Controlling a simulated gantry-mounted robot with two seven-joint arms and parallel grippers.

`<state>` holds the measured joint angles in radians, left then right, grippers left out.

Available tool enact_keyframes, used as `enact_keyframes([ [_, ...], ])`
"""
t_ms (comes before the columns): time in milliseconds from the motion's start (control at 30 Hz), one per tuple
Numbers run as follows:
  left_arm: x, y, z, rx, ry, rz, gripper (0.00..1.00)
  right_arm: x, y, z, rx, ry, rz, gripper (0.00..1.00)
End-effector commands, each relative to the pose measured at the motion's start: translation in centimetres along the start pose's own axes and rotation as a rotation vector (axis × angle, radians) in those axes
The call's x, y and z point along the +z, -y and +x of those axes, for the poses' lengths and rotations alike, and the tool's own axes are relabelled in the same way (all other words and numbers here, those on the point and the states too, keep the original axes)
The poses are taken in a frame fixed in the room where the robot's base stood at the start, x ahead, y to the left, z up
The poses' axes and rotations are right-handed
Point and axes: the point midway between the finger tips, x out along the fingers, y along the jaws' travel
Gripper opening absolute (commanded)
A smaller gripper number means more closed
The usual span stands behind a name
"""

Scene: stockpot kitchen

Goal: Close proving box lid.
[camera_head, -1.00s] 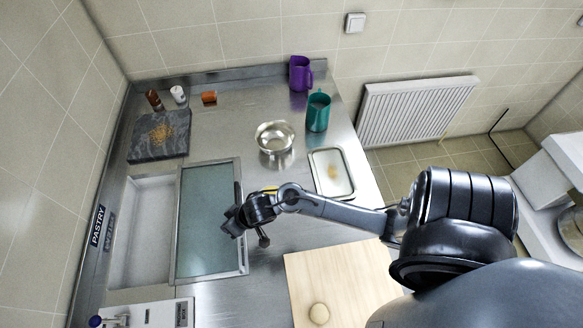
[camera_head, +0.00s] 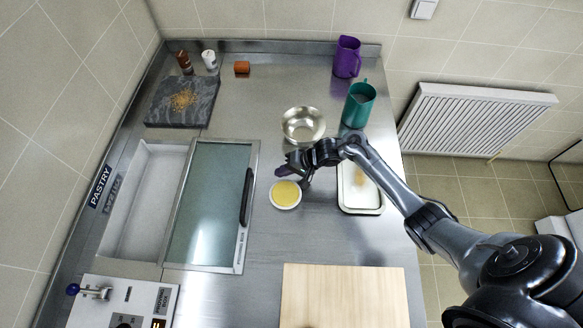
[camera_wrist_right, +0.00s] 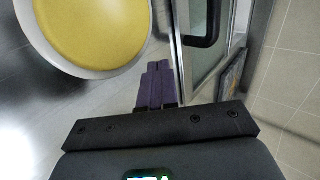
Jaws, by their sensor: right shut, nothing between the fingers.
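The proving box is set into the counter, with its white inside (camera_head: 147,200) bare on the left. Its framed glass lid (camera_head: 208,205) covers the right part, so the box stands partly open. A black bar handle (camera_head: 246,197) runs along the lid's right side; it also shows in the right wrist view (camera_wrist_right: 208,28). My right gripper (camera_head: 284,171) is shut and empty, right of the handle and apart from it. Its purple fingers (camera_wrist_right: 155,86) are together in the wrist view, between the lid edge and a yellow-filled dish. My left gripper is not in view.
The white dish with yellow contents (camera_head: 286,194) sits just below my right gripper. A steel bowl (camera_head: 303,125), a tray (camera_head: 347,203) and a teal jug (camera_head: 358,104) stand nearby. A wooden board (camera_head: 345,297) lies in front. A control panel (camera_head: 125,303) is front left.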

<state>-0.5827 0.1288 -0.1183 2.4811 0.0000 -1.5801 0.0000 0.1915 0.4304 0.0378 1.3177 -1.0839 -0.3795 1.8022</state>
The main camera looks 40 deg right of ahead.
Motion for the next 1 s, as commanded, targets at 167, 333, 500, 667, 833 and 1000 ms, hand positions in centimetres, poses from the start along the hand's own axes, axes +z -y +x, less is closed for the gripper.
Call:
enact_keyframes([
  [167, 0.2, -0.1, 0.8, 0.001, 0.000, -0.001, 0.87, 0.0, -0.1, 3.5, -0.001, 0.001, 0.001, 0.00],
  [333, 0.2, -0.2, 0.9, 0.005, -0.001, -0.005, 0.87, 0.0, 1.4, 5.2, -0.003, -0.001, -0.002, 0.00],
  [500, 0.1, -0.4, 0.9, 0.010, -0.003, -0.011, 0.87, 0.0, 2.3, 6.3, 0.000, -0.001, -0.002, 0.00],
  [667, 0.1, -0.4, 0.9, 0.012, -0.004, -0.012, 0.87, 0.0, 2.6, 6.7, 0.001, -0.001, -0.002, 0.00],
  [833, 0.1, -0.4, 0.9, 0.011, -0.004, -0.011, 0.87, 0.0, 2.7, 6.7, 0.001, -0.002, -0.002, 0.00],
  [1000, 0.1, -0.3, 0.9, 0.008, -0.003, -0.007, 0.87, 0.0, 2.7, 6.7, 0.001, -0.002, -0.001, 0.00],
])
